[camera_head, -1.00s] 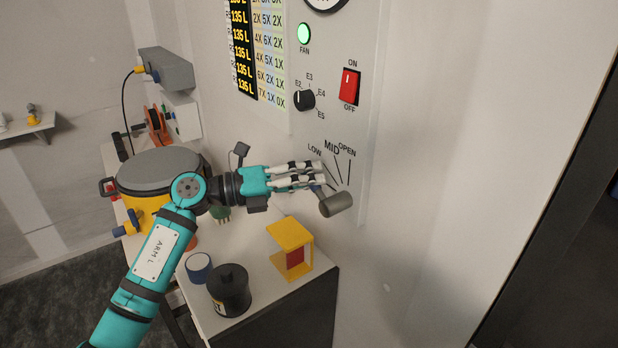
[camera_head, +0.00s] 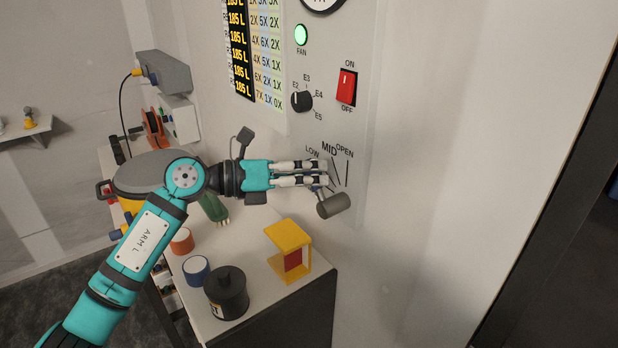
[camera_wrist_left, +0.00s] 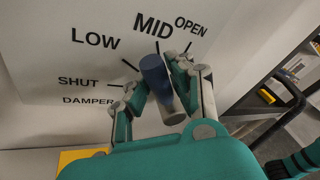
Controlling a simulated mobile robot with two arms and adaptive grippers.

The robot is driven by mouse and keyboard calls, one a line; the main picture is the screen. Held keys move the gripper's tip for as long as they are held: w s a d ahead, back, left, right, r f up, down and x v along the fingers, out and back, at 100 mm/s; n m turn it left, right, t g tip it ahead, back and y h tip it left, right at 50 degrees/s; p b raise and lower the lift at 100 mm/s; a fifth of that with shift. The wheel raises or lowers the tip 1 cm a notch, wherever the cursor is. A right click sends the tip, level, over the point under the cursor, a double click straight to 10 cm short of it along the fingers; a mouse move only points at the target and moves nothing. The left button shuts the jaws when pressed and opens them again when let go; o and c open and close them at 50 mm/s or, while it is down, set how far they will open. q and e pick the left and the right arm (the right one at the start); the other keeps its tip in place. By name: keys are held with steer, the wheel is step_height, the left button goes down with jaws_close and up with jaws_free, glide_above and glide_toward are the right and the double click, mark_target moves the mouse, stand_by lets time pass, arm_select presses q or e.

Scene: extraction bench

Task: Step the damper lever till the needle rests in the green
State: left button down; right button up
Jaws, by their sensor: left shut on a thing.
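The damper lever (camera_head: 334,205) has a grey cylindrical grip and sticks out of the wall panel below the LOW, MID and OPEN marks (camera_head: 329,149). My left gripper (camera_head: 326,179) is at the lever, its fingers shut around it. In the left wrist view the lever's blue-grey upper part (camera_wrist_left: 154,72) stands between the two fingers, close below the MID label (camera_wrist_left: 153,25). The gauge (camera_head: 322,4) is cut off by the top edge of the head view. Its needle and green zone are out of sight. My right gripper is not in view.
The panel also has a lit green FAN lamp (camera_head: 301,35), a selector knob (camera_head: 302,101) and a red switch (camera_head: 346,87). Below, the bench holds a yellow stand (camera_head: 288,237), a black lidded jar (camera_head: 227,291) and a blue cup (camera_head: 196,269). The wall right of the lever is bare.

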arm_select(q)
steer(key=shift+s+d+r+m+y, duration=0.25)
steer(key=shift+s+m+y, duration=0.15)
steer(key=shift+m, duration=0.4)
steer(key=c, duration=1.1)
jaws_free()
steer(key=v, duration=1.2)
steer(key=shift+s, duration=0.15)
